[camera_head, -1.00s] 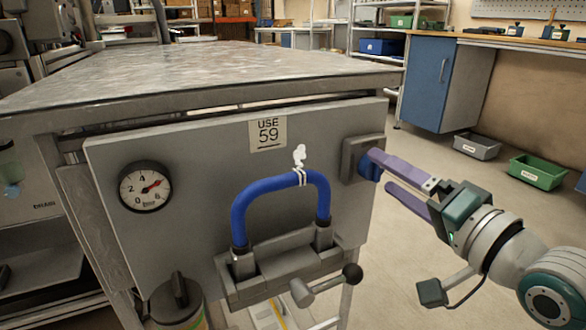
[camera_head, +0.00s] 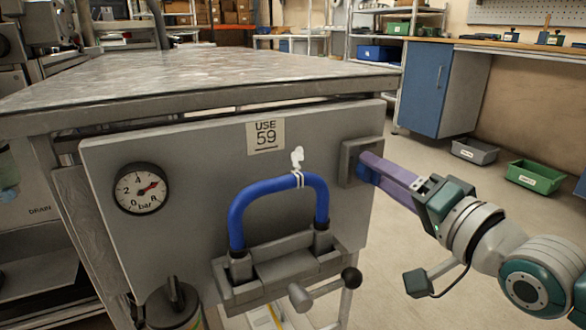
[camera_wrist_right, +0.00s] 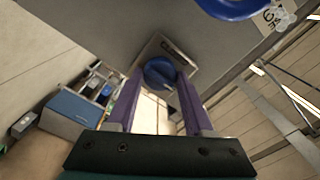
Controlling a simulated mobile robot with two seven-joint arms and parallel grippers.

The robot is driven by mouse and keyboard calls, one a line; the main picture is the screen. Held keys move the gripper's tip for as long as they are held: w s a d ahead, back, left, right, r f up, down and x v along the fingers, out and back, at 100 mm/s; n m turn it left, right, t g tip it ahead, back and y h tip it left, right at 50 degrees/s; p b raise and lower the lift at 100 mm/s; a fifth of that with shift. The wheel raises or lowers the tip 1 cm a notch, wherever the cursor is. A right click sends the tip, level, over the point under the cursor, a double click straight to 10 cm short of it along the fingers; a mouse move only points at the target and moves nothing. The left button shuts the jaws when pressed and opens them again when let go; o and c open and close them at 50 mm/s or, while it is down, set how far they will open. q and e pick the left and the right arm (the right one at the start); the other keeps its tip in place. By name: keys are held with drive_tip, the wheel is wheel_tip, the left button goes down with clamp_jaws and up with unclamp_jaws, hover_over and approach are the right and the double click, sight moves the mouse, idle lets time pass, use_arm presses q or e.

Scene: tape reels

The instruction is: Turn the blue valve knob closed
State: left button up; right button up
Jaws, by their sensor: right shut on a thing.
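The blue valve knob (camera_head: 365,170) sits in a grey square mount (camera_head: 347,160) at the right end of the grey panel. In the head view it is mostly hidden behind my fingers. In the right wrist view the knob (camera_wrist_right: 159,71) shows as a round blue disc between the two purple fingertips. My right gripper (camera_head: 372,168) comes from the right and is shut on the knob, one finger on each side (camera_wrist_right: 158,80). My left gripper is in neither view.
The panel (camera_head: 200,170) carries a pressure gauge (camera_head: 141,188), a "USE 59" label (camera_head: 266,136) and a thick blue hose loop (camera_head: 270,184) above a grey clamp with a black-balled lever (camera_head: 351,277). A metal tabletop (camera_head: 200,75) overhangs the panel. Floor at the right holds bins (camera_head: 534,176).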

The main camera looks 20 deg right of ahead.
clamp_jaws()
drive_tip(key=shift+n, duration=0.3)
drive_tip(key=n+p, duration=0.4)
drive_tip(key=n, duration=1.3)
drive_tip(key=shift+n, duration=0.3)
drive_tip(key=o, duration=1)
unclamp_jaws()
drive_tip(key=shift+c, duration=0.2)
drive_tip(key=shift+p, duration=0.3)
